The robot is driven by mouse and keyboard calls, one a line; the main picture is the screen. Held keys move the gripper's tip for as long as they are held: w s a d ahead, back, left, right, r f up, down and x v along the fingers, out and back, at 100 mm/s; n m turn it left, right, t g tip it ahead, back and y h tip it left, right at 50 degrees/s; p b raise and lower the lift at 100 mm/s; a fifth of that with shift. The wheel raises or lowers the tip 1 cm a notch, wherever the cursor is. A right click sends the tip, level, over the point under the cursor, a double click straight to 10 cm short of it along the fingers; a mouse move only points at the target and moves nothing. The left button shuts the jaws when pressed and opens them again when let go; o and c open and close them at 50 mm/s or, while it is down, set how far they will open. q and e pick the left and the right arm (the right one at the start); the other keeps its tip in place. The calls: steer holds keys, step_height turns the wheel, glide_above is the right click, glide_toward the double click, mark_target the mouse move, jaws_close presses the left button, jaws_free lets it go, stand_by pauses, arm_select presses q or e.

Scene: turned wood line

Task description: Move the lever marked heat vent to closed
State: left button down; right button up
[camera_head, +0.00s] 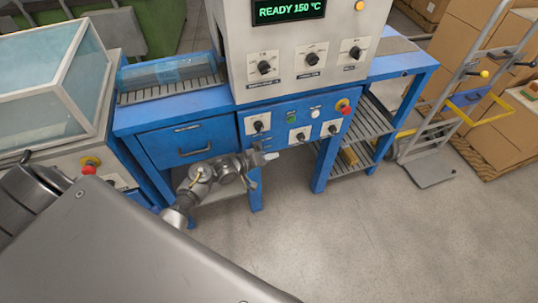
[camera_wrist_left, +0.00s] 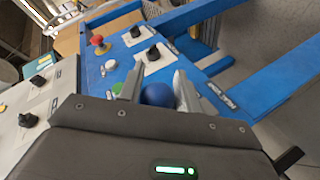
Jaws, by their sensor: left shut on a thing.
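My left gripper (camera_head: 262,160) is at the front of the blue lower control panel (camera_head: 285,112), just below its left dial. In the left wrist view the gripper (camera_wrist_left: 158,92) is shut on a round blue knob (camera_wrist_left: 157,96), with one finger on each side of it. The knob looks like a lever's end; its shaft and its marking are hidden or too small to read. In the head view the knob is hidden by the gripper. My right gripper is not in view.
Dials (camera_head: 299,135), a red button (camera_head: 343,105) and a white button (camera_head: 315,112) sit close above the gripper. A blue drawer (camera_head: 187,140) is to the left. A shelf rack (camera_head: 365,125) and a hand truck (camera_head: 430,168) stand right. The front floor (camera_head: 400,240) is clear.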

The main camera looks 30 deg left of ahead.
arm_select(q)
steer(key=shift+w+a+r+n+g+p, duration=0.15)
steer(key=shift+w+a+r+n+p, duration=0.1)
steer(key=shift+r+p, duration=0.25)
steer(key=shift+w+a+r+n+g+p, duration=0.15)
steer(key=shift+w+a+r+n+p, duration=0.1)
steer(key=shift+r+p, duration=0.25)
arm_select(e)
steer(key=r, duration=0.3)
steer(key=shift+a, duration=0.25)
arm_select(q)
steer(key=shift+f, duration=0.1)
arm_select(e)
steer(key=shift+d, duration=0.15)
arm_select(q)
steer(key=c, duration=1)
jaws_free()
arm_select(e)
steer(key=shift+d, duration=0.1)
arm_select(q)
steer(key=shift+s+f, duration=0.1)
steer(key=shift+s, duration=0.15)
